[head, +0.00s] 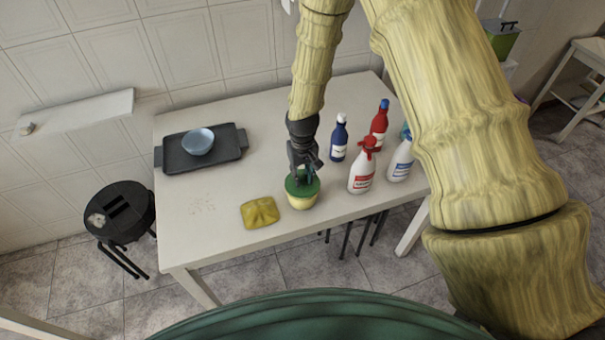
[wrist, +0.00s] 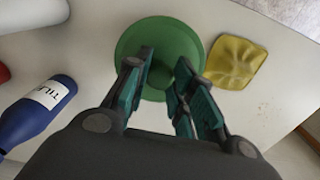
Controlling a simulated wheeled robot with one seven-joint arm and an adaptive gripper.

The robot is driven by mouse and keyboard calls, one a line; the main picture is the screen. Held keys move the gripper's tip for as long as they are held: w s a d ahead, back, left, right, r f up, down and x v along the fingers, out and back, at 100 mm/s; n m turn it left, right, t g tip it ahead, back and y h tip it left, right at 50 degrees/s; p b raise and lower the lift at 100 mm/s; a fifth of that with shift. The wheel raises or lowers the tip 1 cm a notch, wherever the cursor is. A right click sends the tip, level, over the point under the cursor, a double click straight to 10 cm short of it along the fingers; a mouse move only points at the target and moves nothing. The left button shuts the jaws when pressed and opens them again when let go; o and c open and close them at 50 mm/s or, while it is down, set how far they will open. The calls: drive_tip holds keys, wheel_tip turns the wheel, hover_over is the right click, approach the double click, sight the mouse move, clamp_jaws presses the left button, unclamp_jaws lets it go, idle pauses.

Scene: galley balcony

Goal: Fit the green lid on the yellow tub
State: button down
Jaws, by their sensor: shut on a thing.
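The yellow tub (head: 301,201) stands upright on the white table near its front edge. The round green lid (head: 292,188) is on top of the tub's mouth; I cannot tell if it is pressed fully down. My gripper (head: 303,172) points down over the lid and is shut on its middle. In the wrist view the green lid (wrist: 158,45) lies between and beyond my gripper's fingers (wrist: 161,85), and it hides the tub. The lid's grip is partly hidden by the fingers.
A yellow cloth (head: 260,212) lies just left of the tub. A dark tray (head: 176,160) with a blue bowl (head: 198,141) is at the back left. Right of the tub stand a blue bottle (head: 339,142), a red bottle (head: 379,127) and white spray bottles (head: 361,176). The table's left front is clear.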

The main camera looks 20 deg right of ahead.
sight(303, 177)
drive_tip(key=shift+f, duration=0.25)
drive_tip(key=c, duration=1.1)
unclamp_jaws()
drive_tip(key=shift+c, duration=0.2)
drive_tip(key=shift+r, duration=0.1)
wheel_tip(303, 177, up, 12)
drive_tip(key=s+f+b, duration=0.2)
drive_tip(key=s+f, duration=0.6)
drive_tip(key=f, duration=0.5)
drive_tip(key=s+d+f+b, duration=0.1)
drive_tip(key=s+f, duration=0.5)
drive_tip(key=s, duration=0.3)
drive_tip(key=s+d+f+b, duration=0.1)
drive_tip(key=s+f+b, duration=0.1)
drive_tip(key=s+f, duration=0.4)
drive_tip(key=s+d+f+b, duration=0.1)
drive_tip(key=s+f, duration=0.5)
drive_tip(key=s, duration=0.7)
drive_tip(key=shift+s+d+f+m, duration=0.15)
drive_tip(key=shift+d+f+m, duration=0.05)
drive_tip(key=shift+m, duration=0.1)
